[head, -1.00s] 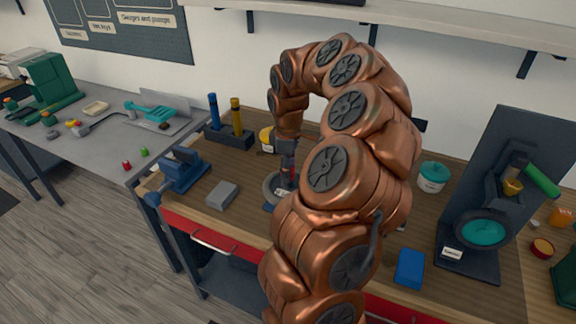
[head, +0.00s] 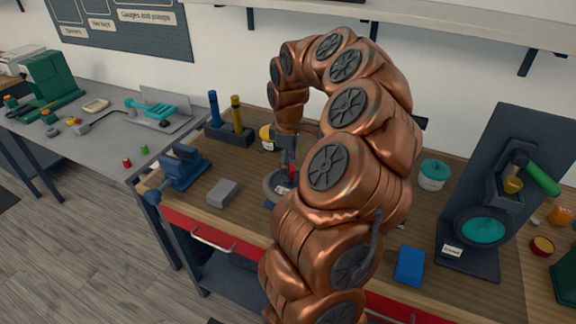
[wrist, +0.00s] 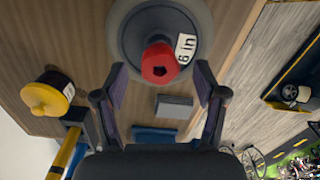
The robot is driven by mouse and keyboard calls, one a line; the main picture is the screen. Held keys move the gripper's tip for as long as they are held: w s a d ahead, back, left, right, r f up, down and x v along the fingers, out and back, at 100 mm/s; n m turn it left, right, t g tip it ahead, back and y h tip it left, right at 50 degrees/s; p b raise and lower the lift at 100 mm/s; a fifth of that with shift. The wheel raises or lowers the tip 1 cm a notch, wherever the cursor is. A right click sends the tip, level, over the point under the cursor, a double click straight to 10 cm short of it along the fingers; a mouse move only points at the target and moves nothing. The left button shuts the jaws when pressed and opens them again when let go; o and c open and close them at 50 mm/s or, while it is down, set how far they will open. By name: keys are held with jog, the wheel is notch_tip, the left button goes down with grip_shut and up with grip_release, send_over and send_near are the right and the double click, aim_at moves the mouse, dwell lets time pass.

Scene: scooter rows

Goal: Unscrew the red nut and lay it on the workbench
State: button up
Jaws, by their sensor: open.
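The red nut (wrist: 160,64) sits on top of a round grey fixture (wrist: 196,20) with a white "6 in" label. A dark hole shows in the middle of the nut. My gripper (wrist: 160,84) is open, with one finger on each side, just short of the nut in the wrist view. Both fingers look apart from the nut. In the head view my gripper (head: 287,160) points down over the fixture (head: 272,188) on the wooden workbench (head: 225,170). My arm hides part of the fixture there, and only a bit of red shows.
A grey block (head: 223,192) and a blue vise (head: 184,168) stand to the left. A yellow pot (wrist: 47,94) and a holder (head: 229,134) with blue and yellow tools stand behind. Bare wood lies between the block and the holder.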

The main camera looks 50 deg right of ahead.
notch_tip(320, 180, up, 11)
dwell(0.4)
jog(key=shift+f, duration=0.1)
jog(key=m+b, duration=1.2)
jog(key=m, duration=0.9)
jog(key=shift+m+b, duration=0.3)
jog(key=shift+m, duration=0.1)
